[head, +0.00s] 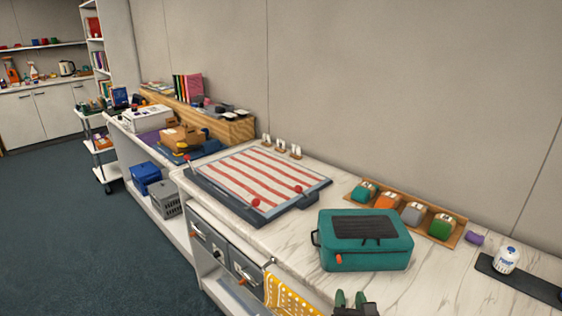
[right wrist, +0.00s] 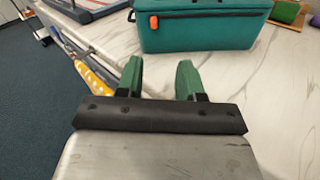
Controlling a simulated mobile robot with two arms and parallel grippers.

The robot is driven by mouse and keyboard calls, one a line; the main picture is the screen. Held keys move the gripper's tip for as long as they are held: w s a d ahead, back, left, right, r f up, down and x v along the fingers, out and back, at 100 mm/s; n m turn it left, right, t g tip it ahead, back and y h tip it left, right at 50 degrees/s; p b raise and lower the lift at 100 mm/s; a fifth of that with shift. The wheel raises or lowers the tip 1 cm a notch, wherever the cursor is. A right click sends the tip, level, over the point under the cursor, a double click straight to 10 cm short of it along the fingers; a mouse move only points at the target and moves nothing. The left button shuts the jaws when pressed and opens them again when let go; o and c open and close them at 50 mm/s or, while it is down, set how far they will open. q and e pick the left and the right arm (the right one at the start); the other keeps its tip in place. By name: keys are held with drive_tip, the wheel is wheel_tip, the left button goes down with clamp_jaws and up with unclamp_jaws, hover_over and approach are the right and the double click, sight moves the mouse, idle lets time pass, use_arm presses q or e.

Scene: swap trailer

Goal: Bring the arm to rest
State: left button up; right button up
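My right gripper (head: 350,300) shows at the bottom edge of the head view, low by the front edge of the marble counter (head: 430,285). In the right wrist view its two green fingers (right wrist: 160,80) stand apart with nothing between them. A teal case (head: 365,262) with a dark top panel and an orange tab sits on the counter beyond the fingers. It also shows at the top of the right wrist view (right wrist: 200,32), apart from the fingers. My left gripper is in neither view.
A red-and-white striped board (head: 255,180) lies left of the case. A wooden rack (head: 405,215) with several coloured items stands behind it. A white can (head: 507,258) stands on a dark strip at right. A yellow patterned cloth (head: 288,297) hangs at the counter front.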

drive_tip(key=s+d+f+m+g+y, duration=0.1)
drive_tip(key=s+f+m+g, duration=0.1)
drive_tip(key=s+m+g, duration=0.55)
drive_tip(key=s+f+m+g+y, duration=0.1)
drive_tip(key=s+f+m+g, duration=0.1)
drive_tip(key=s+m, duration=0.95)
drive_tip(key=s+d+f+m+g, duration=0.1)
drive_tip(key=s+f+m+g, duration=0.3)
drive_tip(key=s+m, duration=0.6)
wheel_tip(320, 180, down, 24)
drive_tip(key=w+m+g, duration=0.2)
drive_tip(key=s+d+f, duration=0.2)
drive_tip(key=s+f, duration=1.4)
drive_tip(key=shift+s+d+g, duration=0.25)
drive_tip(key=shift+s+g, duration=0.1)
drive_tip(key=shift+g, duration=0.1)
drive_tip(key=shift+f, duration=0.1)
